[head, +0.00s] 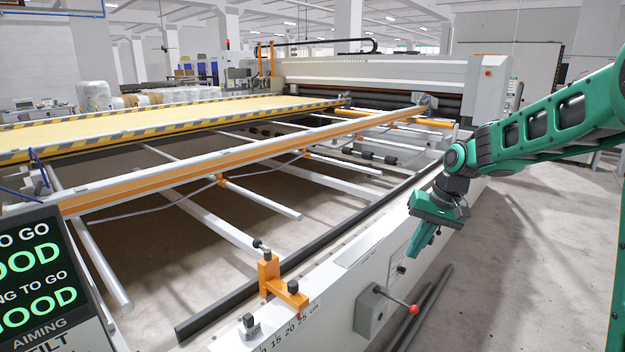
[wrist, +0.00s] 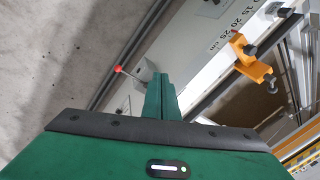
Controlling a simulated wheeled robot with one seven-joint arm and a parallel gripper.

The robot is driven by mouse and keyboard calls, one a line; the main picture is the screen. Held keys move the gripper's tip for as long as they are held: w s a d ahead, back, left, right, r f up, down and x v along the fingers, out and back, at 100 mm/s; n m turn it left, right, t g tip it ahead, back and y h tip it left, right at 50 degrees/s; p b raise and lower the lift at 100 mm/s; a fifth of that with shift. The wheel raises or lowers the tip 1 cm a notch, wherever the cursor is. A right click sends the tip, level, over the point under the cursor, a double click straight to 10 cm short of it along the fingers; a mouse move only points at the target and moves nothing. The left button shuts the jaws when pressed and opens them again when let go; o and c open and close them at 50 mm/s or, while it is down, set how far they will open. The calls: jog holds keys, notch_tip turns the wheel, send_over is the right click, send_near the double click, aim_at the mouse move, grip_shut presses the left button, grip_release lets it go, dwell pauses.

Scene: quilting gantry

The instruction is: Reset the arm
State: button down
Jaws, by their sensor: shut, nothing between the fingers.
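My green arm reaches in from the right in the head view. My gripper (head: 421,245) hangs at its end, pointing down beside the white front rail of the gantry, empty. In the wrist view its fingers (wrist: 161,98) are together with nothing between them. A grey box with a red-knobbed lever (head: 391,303) is on the rail's side, below and nearer than my gripper; it also shows in the wrist view (wrist: 130,76). An orange clamp bracket (head: 275,278) sits on the rail top, left of my gripper. It also shows in the wrist view (wrist: 250,60).
A long orange-and-white beam (head: 250,155) crosses the open frame. A yellow bed with striped edges (head: 190,112) lies behind it. A screen (head: 45,275) stands at the lower left. Concrete floor (head: 520,270) at the right is mostly clear, with dark bars lying beside the rail.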

jog(key=s+d+r+m+h, duration=0.1)
jog(key=s+d, duration=0.5)
jog(key=s, duration=0.3)
jog(key=s+d+r+m+h, duration=0.15)
jog(key=s+d, duration=0.35)
jog(key=s, duration=0.5)
jog(key=s+d+f+m+g, duration=0.1)
jog(key=s+d, duration=0.1)
jog(key=s, duration=0.7)
jog(key=s+d+f+m, duration=0.1)
jog(key=s, duration=0.9)
jog(key=shift+s+d+g, duration=0.2)
jog(key=shift+d+g, duration=0.2)
jog(key=shift+f, duration=0.1)
jog(key=shift+w+f, duration=0.25)
jog(key=shift+w, duration=0.45)
